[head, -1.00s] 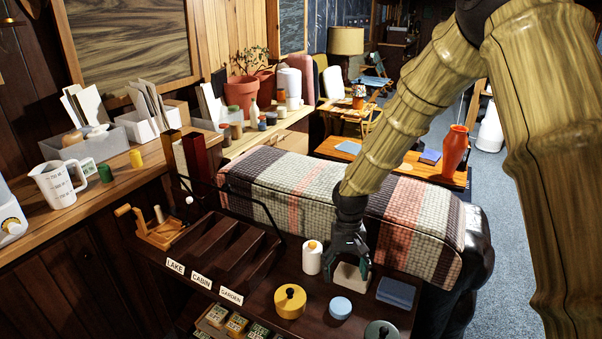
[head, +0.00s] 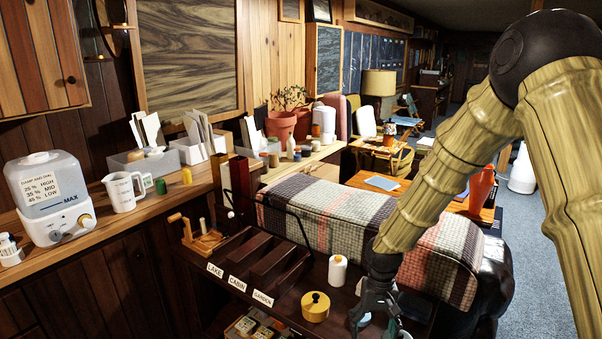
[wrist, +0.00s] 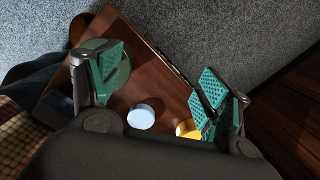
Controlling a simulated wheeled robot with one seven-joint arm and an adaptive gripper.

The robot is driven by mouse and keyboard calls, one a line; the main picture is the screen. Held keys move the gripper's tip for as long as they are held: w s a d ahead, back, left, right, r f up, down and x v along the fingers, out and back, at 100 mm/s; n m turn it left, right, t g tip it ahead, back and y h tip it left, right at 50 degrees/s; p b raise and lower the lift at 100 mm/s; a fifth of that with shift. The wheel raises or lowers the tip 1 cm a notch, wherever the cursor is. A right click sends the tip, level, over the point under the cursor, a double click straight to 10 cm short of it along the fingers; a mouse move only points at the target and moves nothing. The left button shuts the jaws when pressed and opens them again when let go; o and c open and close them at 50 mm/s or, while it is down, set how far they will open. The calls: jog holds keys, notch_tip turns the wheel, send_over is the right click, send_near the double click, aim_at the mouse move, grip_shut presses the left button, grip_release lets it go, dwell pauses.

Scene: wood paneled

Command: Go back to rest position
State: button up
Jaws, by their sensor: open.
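My gripper (head: 375,322) is in the lower right of the head view, pointing down over the dark table (head: 262,318). In the wrist view my gripper (wrist: 160,80) has its two teal-padded fingers wide apart with nothing between them. A pale blue round object (wrist: 141,117) lies on the tabletop below, and a yellow pot (wrist: 187,128) is partly hidden by the right finger. A green round object (wrist: 118,75) is partly behind the left finger. The yellow pot (head: 315,307) stands left of my gripper in the head view.
A white bottle (head: 337,271) stands near my arm. A dark sorter (head: 262,262) with labels LAKE, CABIN and GARDEN is to its left. A wooden counter at left holds a humidifier (head: 50,190) and a measuring jug (head: 123,192).

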jog(key=s+f, duration=1.6)
jog(key=f, duration=0.2)
jog(key=s+d+f, duration=0.2)
jog(key=s+f, duration=0.1)
jog(key=s, duration=0.6)
jog(key=s+d+f+t, duration=0.1)
jog(key=s+f, duration=0.3)
jog(key=s, duration=0.6)
jog(key=shift+d, duration=0.7)
